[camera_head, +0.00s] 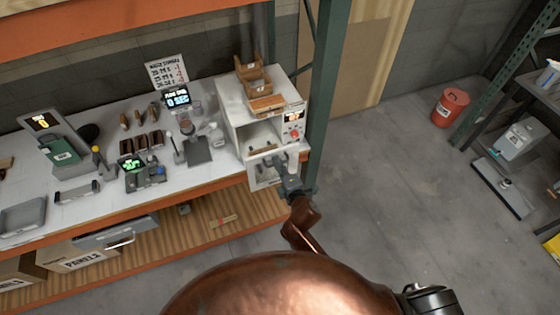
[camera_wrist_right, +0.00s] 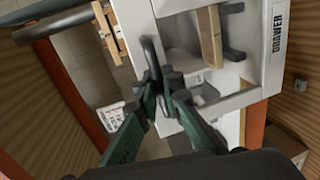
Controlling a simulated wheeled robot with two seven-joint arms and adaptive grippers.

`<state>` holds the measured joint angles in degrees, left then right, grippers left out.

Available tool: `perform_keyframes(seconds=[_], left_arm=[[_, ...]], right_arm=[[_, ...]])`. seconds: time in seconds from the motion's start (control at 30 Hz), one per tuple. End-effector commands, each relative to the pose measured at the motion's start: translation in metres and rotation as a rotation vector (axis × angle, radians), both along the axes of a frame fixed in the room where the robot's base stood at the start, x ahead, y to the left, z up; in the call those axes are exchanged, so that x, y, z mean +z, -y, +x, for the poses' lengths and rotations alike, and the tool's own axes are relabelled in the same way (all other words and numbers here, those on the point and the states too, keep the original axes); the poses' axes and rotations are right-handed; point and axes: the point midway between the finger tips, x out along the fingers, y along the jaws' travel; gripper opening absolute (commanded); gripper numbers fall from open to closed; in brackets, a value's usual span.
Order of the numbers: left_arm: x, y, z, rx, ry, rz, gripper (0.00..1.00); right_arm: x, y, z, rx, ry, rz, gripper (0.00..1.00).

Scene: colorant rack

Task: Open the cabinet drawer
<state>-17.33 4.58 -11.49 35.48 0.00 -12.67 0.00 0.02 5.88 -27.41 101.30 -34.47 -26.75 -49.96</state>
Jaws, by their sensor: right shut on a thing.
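The white cabinet (camera_head: 234,118) stands at the right end of the workbench. My right gripper (camera_head: 290,186) is at its lower front right corner. In the right wrist view, a white frame with a "DRAWER" label (camera_wrist_right: 278,30) borders an opening that holds a wooden piece and dark items. A dark curved handle (camera_wrist_right: 149,52) runs down to the fingertips of my right gripper (camera_wrist_right: 165,84). The gripper is shut on the handle, its green fingers close together. How far the drawer stands out is hard to tell. My left gripper is not in view.
Wooden trays (camera_head: 256,84) sit on the cabinet top. A green rack post (camera_head: 327,90) stands close to the cabinet's right. Several small tools and displays lie along the workbench (camera_head: 210,178). Open floor (camera_head: 400,205) lies to the right, with a red bucket (camera_head: 450,107) farther back.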

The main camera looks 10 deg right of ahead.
Motion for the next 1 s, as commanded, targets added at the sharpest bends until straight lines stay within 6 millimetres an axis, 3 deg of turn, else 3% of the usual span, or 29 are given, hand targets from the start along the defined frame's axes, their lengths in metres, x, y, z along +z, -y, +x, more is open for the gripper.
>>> perform_keyframes(seconds=[0.13,0.17,0.4,0.6,0.77,1.0], left_arm=[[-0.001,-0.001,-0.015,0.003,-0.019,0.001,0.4],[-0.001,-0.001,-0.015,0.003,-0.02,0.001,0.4],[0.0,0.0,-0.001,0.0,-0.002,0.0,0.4],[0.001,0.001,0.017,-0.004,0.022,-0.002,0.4],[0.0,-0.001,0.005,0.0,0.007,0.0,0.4],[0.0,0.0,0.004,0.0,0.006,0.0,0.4]], right_arm=[[-0.001,0.0,0.0,0.0,0.0,0.001,0.0],[-0.001,0.0,0.0,0.0,0.0,0.001,0.09],[0.0,0.001,-0.001,-0.002,0.0,0.001,0.25],[0.0,0.001,0.0,-0.001,0.0,0.001,0.25],[0.001,0.002,-0.005,-0.002,-0.001,0.0,0.25],[0.008,0.01,-0.044,-0.001,-0.002,-0.001,0.25]])
